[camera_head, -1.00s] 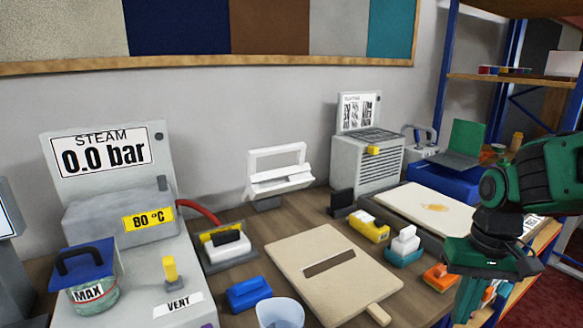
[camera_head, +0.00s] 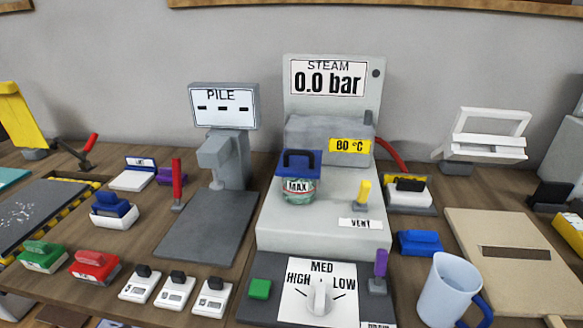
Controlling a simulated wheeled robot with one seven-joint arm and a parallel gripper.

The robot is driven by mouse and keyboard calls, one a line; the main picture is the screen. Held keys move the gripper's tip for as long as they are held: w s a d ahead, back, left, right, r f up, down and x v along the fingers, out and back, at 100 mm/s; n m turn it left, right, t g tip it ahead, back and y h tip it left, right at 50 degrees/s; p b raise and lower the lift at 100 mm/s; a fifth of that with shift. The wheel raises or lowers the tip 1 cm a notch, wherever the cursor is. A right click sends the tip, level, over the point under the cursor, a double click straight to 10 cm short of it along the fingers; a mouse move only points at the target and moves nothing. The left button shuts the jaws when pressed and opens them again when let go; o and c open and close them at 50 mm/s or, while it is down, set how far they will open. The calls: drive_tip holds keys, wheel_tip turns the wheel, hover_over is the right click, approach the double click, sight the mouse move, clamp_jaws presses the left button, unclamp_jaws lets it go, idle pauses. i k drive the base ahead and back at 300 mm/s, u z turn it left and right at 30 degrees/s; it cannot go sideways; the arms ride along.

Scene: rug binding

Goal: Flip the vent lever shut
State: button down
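The vent lever (camera_head: 363,193) is a short yellow handle on a small grey base, standing nearly upright on top of the pale grey steam unit (camera_head: 330,222). The white VENT label (camera_head: 361,224) lies just in front of it. The unit's display (camera_head: 328,78) reads 0.0 bar, and a yellow plate (camera_head: 349,146) reads 80 °C. A jar with a blue lid and a MAX label (camera_head: 299,187) stands left of the lever on the same unit. My gripper is out of view.
A purple lever (camera_head: 380,264) and a white dial (camera_head: 320,296) sit on the dark panel in front. A light blue mug (camera_head: 446,290) and a blue block (camera_head: 419,242) stand at the right. A red lever (camera_head: 177,180) stands left by the PILE device (camera_head: 223,108).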

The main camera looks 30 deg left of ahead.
sight(366, 187)
drive_tip(key=u, duration=1.05)
